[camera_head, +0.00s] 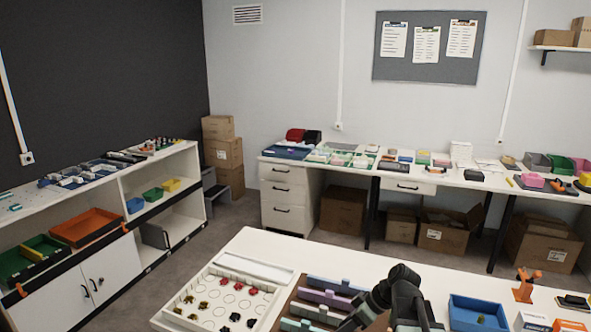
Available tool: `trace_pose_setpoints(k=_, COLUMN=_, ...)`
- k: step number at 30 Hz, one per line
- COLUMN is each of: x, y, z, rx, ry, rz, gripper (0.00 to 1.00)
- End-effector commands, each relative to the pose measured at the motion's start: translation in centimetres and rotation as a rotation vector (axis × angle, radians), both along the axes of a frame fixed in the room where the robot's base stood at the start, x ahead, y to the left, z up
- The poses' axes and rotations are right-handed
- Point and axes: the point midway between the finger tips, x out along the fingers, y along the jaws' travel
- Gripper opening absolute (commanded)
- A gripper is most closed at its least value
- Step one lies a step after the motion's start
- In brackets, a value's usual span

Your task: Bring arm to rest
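Black parts of my arm show at the bottom of the view, right of centre, over the near white table (440,277). The end of the arm, with my gripper (408,303), is dark and partly cut off by the bottom edge. I cannot make out its fingertips or whether it is open or shut. No held object can be made out. The arm covers part of a brown tray (287,308) with several coloured blocks in it.
A white tray (247,272) with small dark and red pieces lies left of the arm. A blue bin (478,312) and an orange stand (524,287) are to its right. Shelves (150,190) stand left; a long bench (440,178) lines the back wall. Grey floor (200,262) lies between.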

Motion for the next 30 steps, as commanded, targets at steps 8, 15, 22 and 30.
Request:
trace_pose_setpoints(k=8, x=-5.0, y=3.9, z=-1.8, rx=-0.353, ry=0.250, rz=-0.296, gripper=0.41)
trace_pose_setpoints(k=15, x=-5.9, y=-1.5, z=-2.6, rx=-0.519, ry=0.344, rz=-0.769, gripper=0.41)
trace_pose_setpoints(k=22, x=-5.8, y=-2.2, z=-2.6, rx=-0.506, ry=0.389, rz=-0.944, gripper=0.41)
trace_pose_setpoints(k=30, x=-5.8, y=-2.2, z=-2.6, rx=-0.504, ry=0.389, rz=-0.941, gripper=0.41)
